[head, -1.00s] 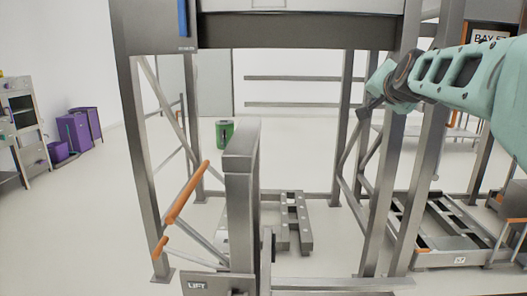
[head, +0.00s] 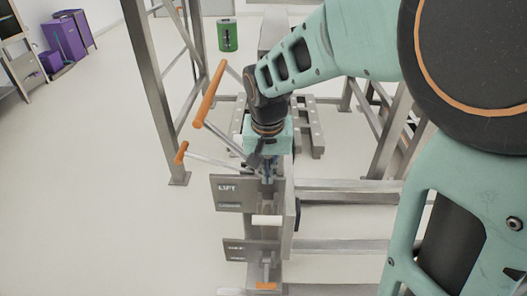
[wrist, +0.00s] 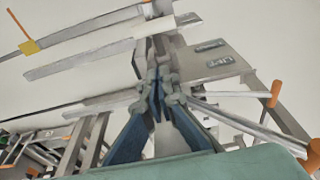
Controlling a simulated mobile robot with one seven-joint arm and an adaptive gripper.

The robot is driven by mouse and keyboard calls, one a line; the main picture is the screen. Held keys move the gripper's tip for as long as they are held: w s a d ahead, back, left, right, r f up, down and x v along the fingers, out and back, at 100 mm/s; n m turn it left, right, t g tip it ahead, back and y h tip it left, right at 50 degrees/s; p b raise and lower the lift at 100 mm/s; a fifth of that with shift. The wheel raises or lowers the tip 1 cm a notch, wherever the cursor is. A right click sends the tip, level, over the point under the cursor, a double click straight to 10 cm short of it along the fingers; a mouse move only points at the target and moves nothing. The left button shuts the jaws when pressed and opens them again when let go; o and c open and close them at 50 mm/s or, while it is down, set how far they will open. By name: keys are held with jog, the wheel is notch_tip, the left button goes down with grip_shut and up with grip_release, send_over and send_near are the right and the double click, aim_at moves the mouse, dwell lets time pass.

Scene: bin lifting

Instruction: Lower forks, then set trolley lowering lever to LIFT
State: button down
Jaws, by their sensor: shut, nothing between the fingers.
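My gripper (head: 267,172) points down at the trolley's metal column, fingers together and empty. Its blue fingertips (wrist: 157,82) show in the wrist view close to the column; I cannot tell whether they touch it. A grey plate marked LIFT (head: 228,192) is just below and left of the gripper; it also shows in the wrist view (wrist: 217,62). A second plate (head: 237,249) sits lower, its text unclear. Two orange-ended bars, a long handle (head: 209,95) and a shorter one (head: 181,152), stick out left. Long metal bars (head: 345,220), perhaps the forks, extend right.
A white roller (head: 267,221) and an orange-ended part (head: 266,286) are on the lower column. A rack post (head: 155,90) stands at left. A green bin (head: 227,35) and purple cabinets (head: 75,30) stand behind. The floor at left is clear.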

jog(key=b, duration=0.2)
send_over(267, 215)
jog(key=w, duration=0.1)
notch_tip(267, 215, down, 10)
jog(key=shift+w+r, duration=0.1)
jog(key=shift+s+f, duration=0.7)
jog(key=shift+f, duration=0.25)
jog(key=shift+s+f+b, duration=0.3)
jog(key=shift+s+f, duration=0.05)
jog(key=shift+f, duration=0.15)
jog(key=shift+f, duration=0.15)
